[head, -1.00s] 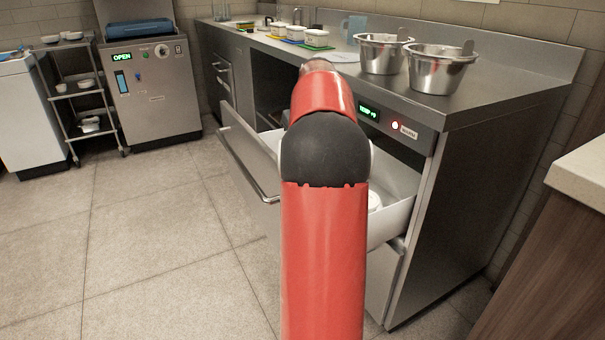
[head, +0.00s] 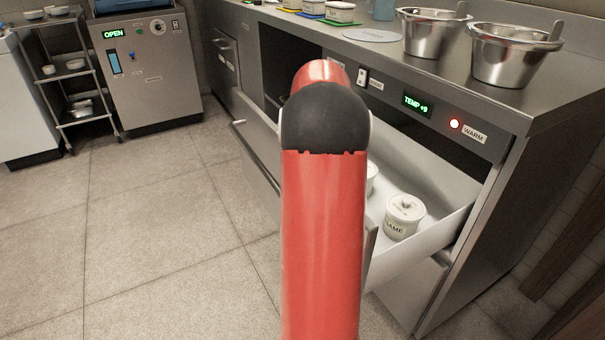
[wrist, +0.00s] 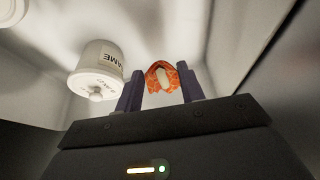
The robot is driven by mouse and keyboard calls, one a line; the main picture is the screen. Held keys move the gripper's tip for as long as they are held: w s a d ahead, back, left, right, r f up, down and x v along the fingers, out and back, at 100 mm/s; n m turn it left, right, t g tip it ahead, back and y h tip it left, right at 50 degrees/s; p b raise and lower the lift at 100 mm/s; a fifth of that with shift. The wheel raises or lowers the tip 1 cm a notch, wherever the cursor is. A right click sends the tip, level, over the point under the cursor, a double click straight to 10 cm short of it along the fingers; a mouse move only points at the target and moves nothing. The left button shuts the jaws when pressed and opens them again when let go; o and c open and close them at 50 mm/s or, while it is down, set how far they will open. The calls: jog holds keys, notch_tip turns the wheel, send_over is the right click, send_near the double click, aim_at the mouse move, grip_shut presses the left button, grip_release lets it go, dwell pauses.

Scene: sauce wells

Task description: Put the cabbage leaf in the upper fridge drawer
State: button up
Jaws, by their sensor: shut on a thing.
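My gripper (wrist: 160,88) is shut on the cabbage leaf (wrist: 161,76), an orange-red piece with a pale middle, held between the two dark fingers in the wrist view. The upper fridge drawer (head: 452,217) is pulled open under the counter, its white inside showing in the head view. The wrist view shows white drawer surfaces around the leaf; I cannot tell whether the leaf touches them. In the head view my red arm hides the gripper, the leaf and the drawer's middle.
A lidded white jar (head: 404,216) whose label ends in "AME" stands in the drawer; it also shows beside the gripper in the wrist view (wrist: 97,71). Another white jar (head: 372,178) is partly hidden. Two steel pots (head: 432,35) (head: 513,57) stand on the counter.

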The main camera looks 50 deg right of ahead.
notch_tip(320, 180, down, 9)
jog(key=shift+f, duration=0.1)
dwell(0.3)
jog(key=o, duration=0.9)
jog(key=v, duration=1.2)
